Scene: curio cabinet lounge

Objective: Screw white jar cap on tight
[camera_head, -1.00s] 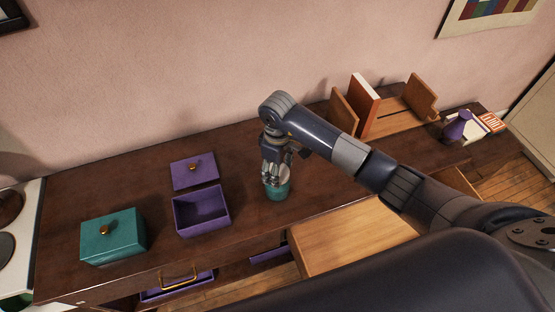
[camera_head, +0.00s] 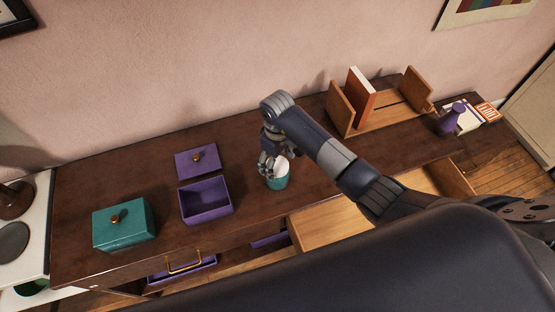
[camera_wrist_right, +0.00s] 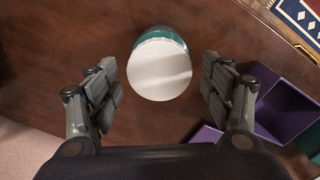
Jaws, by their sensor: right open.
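The teal jar (camera_head: 278,180) stands upright on the dark wooden cabinet top, right of the open purple box. Its white cap (camera_head: 281,164) sits on the jar's mouth; how tightly it sits cannot be told. In the right wrist view the cap (camera_wrist_right: 160,70) is a round white disc with a teal rim of the jar (camera_wrist_right: 160,34) behind it. My right gripper (camera_head: 268,168) is at the jar. Its fingers (camera_wrist_right: 161,88) are open, one on each side of the cap with gaps, not touching it. My left gripper is not in view.
An open purple box (camera_head: 206,203) and its purple lid (camera_head: 197,161) lie left of the jar. A lidded teal box (camera_head: 125,225) stands farther left. A wooden book rack (camera_head: 385,112) and a purple vase (camera_head: 450,119) stand right. An open drawer (camera_head: 330,226) juts out in front.

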